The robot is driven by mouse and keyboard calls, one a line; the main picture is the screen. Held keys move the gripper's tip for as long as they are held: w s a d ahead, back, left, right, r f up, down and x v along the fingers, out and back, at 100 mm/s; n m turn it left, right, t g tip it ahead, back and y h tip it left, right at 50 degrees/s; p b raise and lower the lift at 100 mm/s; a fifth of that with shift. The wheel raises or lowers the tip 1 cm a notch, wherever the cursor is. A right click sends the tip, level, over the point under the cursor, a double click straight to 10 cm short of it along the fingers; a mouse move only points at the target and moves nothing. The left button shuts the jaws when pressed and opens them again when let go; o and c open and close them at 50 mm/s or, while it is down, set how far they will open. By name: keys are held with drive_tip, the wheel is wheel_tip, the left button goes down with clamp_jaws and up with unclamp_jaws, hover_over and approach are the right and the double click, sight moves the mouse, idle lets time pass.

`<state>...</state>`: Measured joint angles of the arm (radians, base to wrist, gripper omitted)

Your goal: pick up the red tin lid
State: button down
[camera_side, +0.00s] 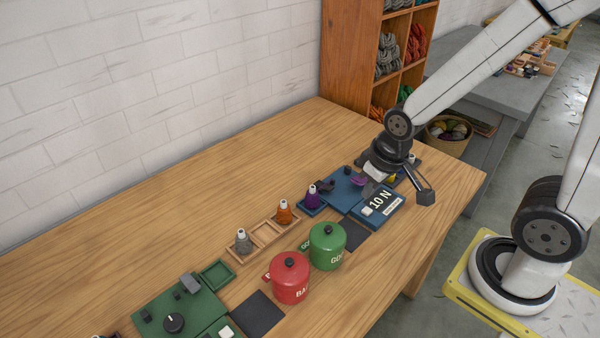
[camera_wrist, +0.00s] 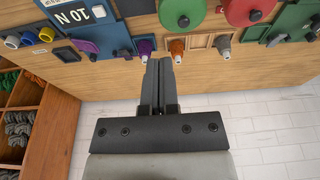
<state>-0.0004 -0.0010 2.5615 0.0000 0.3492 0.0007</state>
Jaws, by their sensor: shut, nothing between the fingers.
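The red tin lid (camera_side: 280,271) with a black knob sits on the red tin (camera_side: 291,292), beside the green tin, near the middle of the table in the side view. The lid also shows at the top edge of the wrist view (camera_wrist: 243,9), partly cut off. My gripper (camera_side: 371,186) is over the blue panel, up and to the right of the red tin in the side view, well apart from the lid. In the wrist view its two fingers (camera_wrist: 160,62) are together with nothing between them.
The green tin (camera_side: 327,248) stands close beside the red tin. A wooden tray (camera_side: 267,233) holding small cones lies behind them. The blue panel (camera_side: 345,192) marked 10 N, a green panel (camera_side: 155,304) and a dark pad (camera_side: 258,314) lie nearby. The back of the table is clear.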

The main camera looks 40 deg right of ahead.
drive_tip(key=shift+c, duration=2.1)
unclamp_jaws()
drive_tip(key=n+g, duration=0.3)
drive_tip(key=n, duration=1.5)
hover_over(289, 260)
wheel_tip(289, 260, down, 5)
drive_tip(key=shift+f, duration=0.1)
drive_tip(key=shift+f, duration=0.1)
drive_tip(key=shift+f, duration=1.2)
drive_tip(key=shift+f, duration=0.1)
